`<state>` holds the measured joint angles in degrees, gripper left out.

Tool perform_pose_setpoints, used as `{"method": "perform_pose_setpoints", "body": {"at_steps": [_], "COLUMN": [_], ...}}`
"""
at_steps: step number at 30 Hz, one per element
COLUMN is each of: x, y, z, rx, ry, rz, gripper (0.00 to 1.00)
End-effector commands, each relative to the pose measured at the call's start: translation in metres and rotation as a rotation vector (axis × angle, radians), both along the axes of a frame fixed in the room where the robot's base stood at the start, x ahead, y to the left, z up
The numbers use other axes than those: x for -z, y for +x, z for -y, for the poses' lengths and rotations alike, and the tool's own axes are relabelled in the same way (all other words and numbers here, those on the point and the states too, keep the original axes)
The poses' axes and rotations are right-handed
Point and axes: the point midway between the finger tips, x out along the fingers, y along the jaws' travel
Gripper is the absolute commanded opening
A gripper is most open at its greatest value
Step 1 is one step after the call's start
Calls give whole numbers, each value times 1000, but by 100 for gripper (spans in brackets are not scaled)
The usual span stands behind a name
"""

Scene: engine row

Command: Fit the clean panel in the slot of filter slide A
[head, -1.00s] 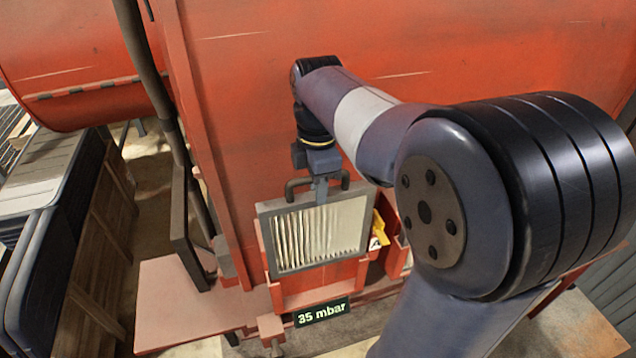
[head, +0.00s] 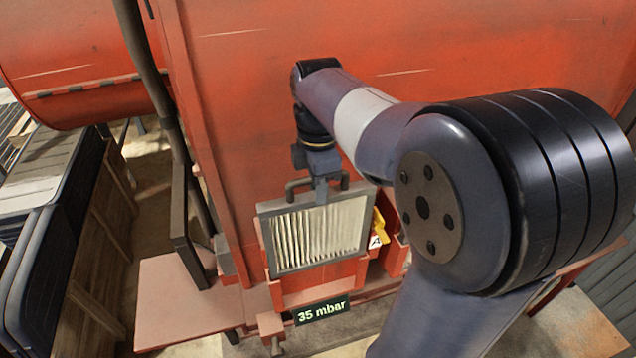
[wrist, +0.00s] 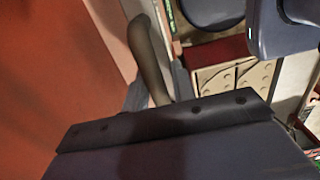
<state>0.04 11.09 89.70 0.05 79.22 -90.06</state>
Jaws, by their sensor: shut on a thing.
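The clean panel (head: 318,236) has cream pleats in a grey frame. It stands upright, tilted slightly in the picture, in front of the red engine wall. My gripper (head: 321,190) is shut on the dark handle (head: 296,186) at the panel's top edge. Filter slide A (head: 322,287) is the red housing at the panel's lower edge. The panel covers most of it, so I cannot tell whether the lower edge is inside the slot. A tag marked A (head: 376,240) is just right of the panel. In the wrist view, the panel's pleats are not visible.
A display (head: 321,312) reading 35 mbar sits below the slide. A yellow part (head: 378,222) is close to the panel's right side. A dark upright frame (head: 187,220) and pipe (head: 150,70) stand on the left. A pale red ledge (head: 180,305) lies at lower left.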

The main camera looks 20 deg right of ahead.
Motion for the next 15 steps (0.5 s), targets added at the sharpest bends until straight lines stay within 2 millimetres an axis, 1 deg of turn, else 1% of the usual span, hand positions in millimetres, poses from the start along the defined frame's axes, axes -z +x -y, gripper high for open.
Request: {"method": "perform_pose_setpoints", "body": {"at_steps": [15], "x": [13], "y": [0], "z": [0], "rx": [0], "ry": [0], "rz": [1], "gripper": [0]}}
